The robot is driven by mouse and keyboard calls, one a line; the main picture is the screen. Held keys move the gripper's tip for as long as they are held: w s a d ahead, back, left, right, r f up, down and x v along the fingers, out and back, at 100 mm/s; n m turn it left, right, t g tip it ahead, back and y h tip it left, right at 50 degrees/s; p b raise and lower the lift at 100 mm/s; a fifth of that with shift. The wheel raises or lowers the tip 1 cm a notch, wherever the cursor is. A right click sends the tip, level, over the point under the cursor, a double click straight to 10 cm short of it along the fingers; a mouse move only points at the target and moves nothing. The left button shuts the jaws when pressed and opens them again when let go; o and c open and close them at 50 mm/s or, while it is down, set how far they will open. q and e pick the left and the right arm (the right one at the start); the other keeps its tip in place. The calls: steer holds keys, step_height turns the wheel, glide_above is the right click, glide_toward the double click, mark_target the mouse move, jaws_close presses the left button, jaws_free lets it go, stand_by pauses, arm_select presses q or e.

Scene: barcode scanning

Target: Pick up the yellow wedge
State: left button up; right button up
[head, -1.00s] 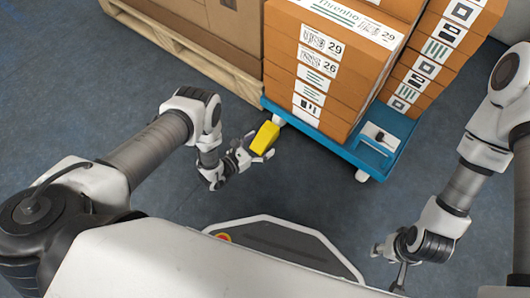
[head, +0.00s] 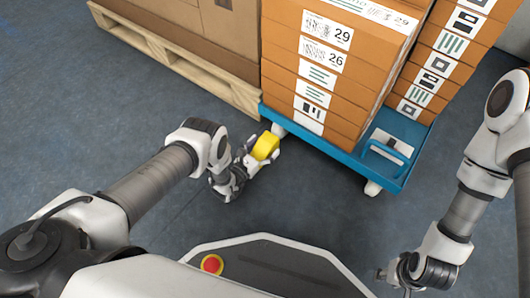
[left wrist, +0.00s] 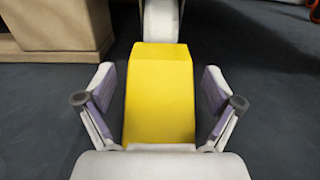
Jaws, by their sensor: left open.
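The yellow wedge (head: 265,146) is in front of the blue cart's near-left wheel in the head view. In the left wrist view the wedge (left wrist: 159,98) fills the middle, its long side running away from me. My left gripper (head: 260,156) is open around it, with one finger on each side. In the left wrist view the fingers of the left gripper (left wrist: 158,82) stand apart from the wedge with a gap on both sides. My right gripper (head: 393,279) is low at the right, partly hidden and too small to read.
The blue cart (head: 397,163) carries stacked orange boxes (head: 290,75) just beyond the wedge. A wooden pallet (head: 185,65) with brown cartons stands at the back left. A white wheel (left wrist: 160,22) is close behind the wedge. The floor at the left is clear.

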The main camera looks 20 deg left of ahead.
arm_select(q)
steer(key=shift+w+r, duration=0.1)
steer(key=shift+w, duration=0.1)
steer(key=c, duration=1.4)
